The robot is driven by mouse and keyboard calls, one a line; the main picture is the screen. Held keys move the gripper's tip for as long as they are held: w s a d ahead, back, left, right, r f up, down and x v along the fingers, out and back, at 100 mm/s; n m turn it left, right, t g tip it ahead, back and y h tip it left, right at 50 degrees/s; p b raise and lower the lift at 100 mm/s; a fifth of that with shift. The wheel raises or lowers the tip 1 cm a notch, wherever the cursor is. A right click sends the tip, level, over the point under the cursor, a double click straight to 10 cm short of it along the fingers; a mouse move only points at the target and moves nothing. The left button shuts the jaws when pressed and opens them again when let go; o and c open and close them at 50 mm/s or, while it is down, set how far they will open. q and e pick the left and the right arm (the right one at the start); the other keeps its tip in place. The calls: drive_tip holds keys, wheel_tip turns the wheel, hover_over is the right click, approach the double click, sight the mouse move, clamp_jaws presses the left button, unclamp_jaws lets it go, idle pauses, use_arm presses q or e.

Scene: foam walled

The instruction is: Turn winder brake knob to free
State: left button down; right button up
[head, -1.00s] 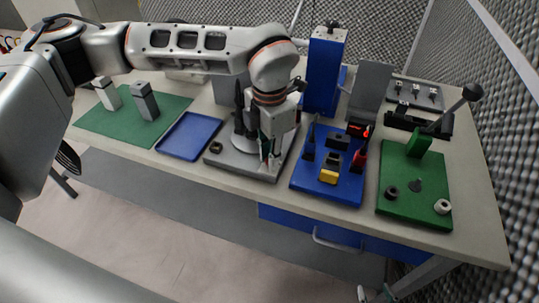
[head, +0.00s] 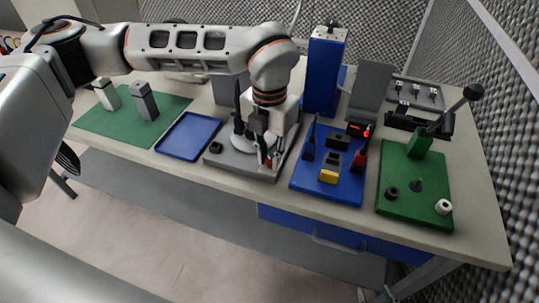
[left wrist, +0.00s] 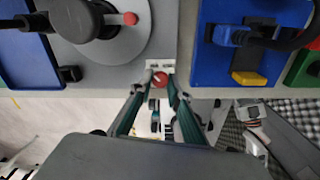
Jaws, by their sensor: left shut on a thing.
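The winder has a grey base plate (head: 222,162) with a round pale disc and a dark upright post on it. Its red brake knob (left wrist: 160,79) sits on a small white plate at the front right corner of the base. My left gripper (head: 268,164) points down at that corner. In the left wrist view its teal fingers (left wrist: 159,74) are closed on either side of the knob. The knob's pointer and most of its markings are hidden or too small to read. Part of what seems my right gripper (head: 366,294) shows at the bottom edge, below the table.
A blue tray (head: 188,136) lies left of the winder, and a green mat (head: 108,127) with two blocks lies beyond it. A blue fixture board (head: 310,186) stands close on the right, then a green board (head: 410,205) with a lever. The table's front edge is near the knob.

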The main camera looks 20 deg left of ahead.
sight(269, 160)
use_arm(q)
drive_tip(key=c, duration=1.9)
unclamp_jaws()
wheel_tip(269, 160, up, 12)
